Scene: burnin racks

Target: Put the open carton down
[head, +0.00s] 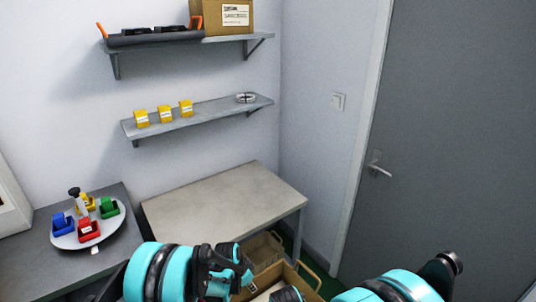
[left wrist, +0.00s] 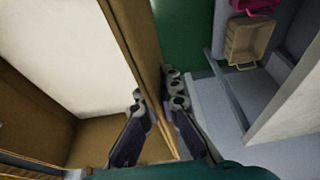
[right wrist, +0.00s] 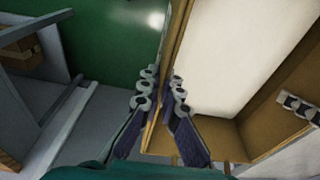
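The open carton (head: 292,275) is brown with a pale inside and shows at the bottom of the head view, partly hidden by my arms. In the left wrist view my left gripper (left wrist: 160,98) has its fingers on either side of one carton wall (left wrist: 128,35), closed on it. In the right wrist view my right gripper (right wrist: 159,88) is closed in the same way on another wall (right wrist: 178,30). The carton is held up in front of a bare beige table (head: 225,205).
A beige crate (head: 262,250) stands low by the table; a pink one (left wrist: 254,6) is near it. At left, a grey bench holds a round tray (head: 68,241) with coloured bins. Wall shelves (head: 200,118) hang above. A grey door (head: 450,140) is at right. The tabletop is clear.

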